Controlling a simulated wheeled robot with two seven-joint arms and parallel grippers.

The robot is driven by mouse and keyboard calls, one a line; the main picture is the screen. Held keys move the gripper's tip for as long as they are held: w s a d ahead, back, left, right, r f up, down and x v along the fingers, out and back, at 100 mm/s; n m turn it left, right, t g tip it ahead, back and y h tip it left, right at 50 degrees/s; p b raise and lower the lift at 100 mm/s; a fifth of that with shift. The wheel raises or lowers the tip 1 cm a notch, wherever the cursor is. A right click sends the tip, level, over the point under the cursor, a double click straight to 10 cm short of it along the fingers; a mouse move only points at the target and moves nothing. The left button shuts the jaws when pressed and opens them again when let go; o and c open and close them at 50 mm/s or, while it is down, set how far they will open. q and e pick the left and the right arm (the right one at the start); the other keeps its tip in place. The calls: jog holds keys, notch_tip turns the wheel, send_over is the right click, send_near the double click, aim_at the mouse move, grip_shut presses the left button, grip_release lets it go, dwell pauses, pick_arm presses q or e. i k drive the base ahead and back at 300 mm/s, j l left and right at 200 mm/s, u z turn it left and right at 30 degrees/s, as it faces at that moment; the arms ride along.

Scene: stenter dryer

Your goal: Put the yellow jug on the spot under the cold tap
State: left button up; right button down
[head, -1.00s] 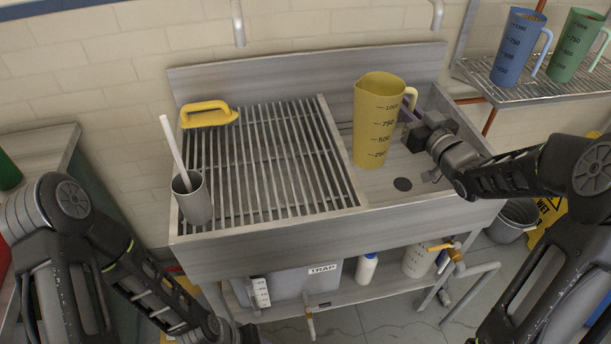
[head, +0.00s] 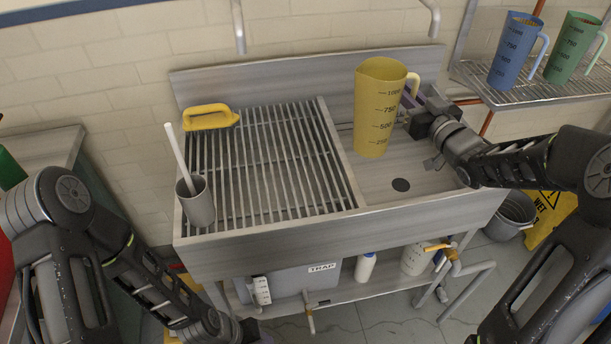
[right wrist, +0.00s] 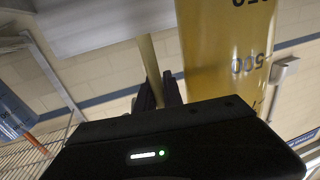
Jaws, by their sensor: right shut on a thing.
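The yellow jug (head: 380,110), with black volume marks, is upright above the right-hand basin of the steel sink. Its handle (head: 413,86) points right. My right gripper (head: 418,120) is shut on the handle; the jug's body and handle also show in the right wrist view (right wrist: 222,50). The jug looks raised slightly off the basin floor. Two grey pipe spouts hang over the sink, one at left (head: 238,25) and one at right (head: 434,18); I cannot tell which is cold. My left gripper (head: 245,330) is low at the bottom edge, its fingers unclear.
Blue (head: 515,50) and green (head: 574,48) jugs stand on a wire shelf at right.

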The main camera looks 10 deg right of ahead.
aim_at(263, 154)
jog(key=k+l, duration=0.2)
jog(key=k, duration=0.3)
jog(key=k+l, duration=0.15)
jog(key=k, duration=0.3)
